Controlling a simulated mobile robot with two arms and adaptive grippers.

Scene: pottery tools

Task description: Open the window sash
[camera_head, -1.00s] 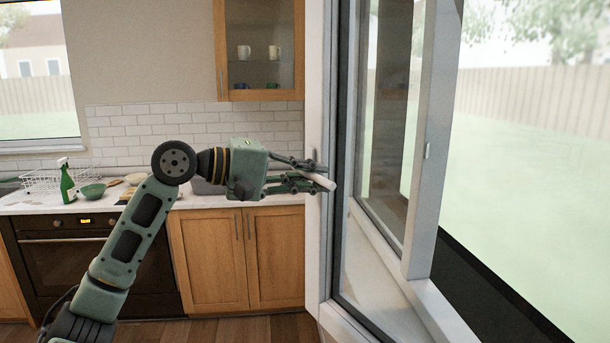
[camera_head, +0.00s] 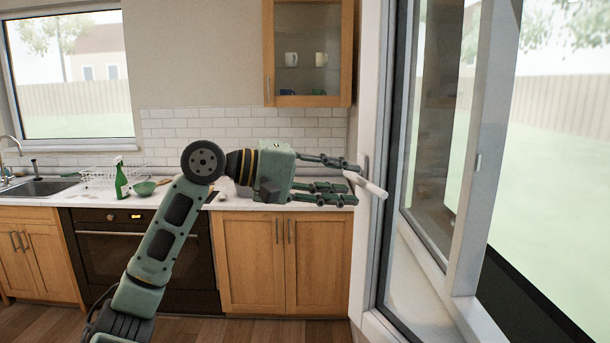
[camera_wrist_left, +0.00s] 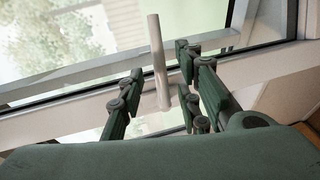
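The window sash (camera_head: 366,110) is a tall white frame with dark-edged glass, right of centre in the head view. A pale rod-like handle (camera_head: 372,187) sticks out from its edge, tilted down to the right. My left gripper (camera_head: 357,183) is open and empty just left of the handle, its fingers spread above and below the handle's near end. In the left wrist view the handle (camera_wrist_left: 160,62) stands ahead, between the two sets of fingers in the picture; I cannot tell whether any finger touches it. My right gripper is not in view.
A white counter (camera_head: 100,200) with a green spray bottle (camera_head: 121,180), a green bowl (camera_head: 144,188) and a sink (camera_head: 38,187) runs behind my arm. Wooden cabinets (camera_head: 250,265) and an oven (camera_head: 140,260) are below. A second white window frame (camera_head: 480,150) stands at the right.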

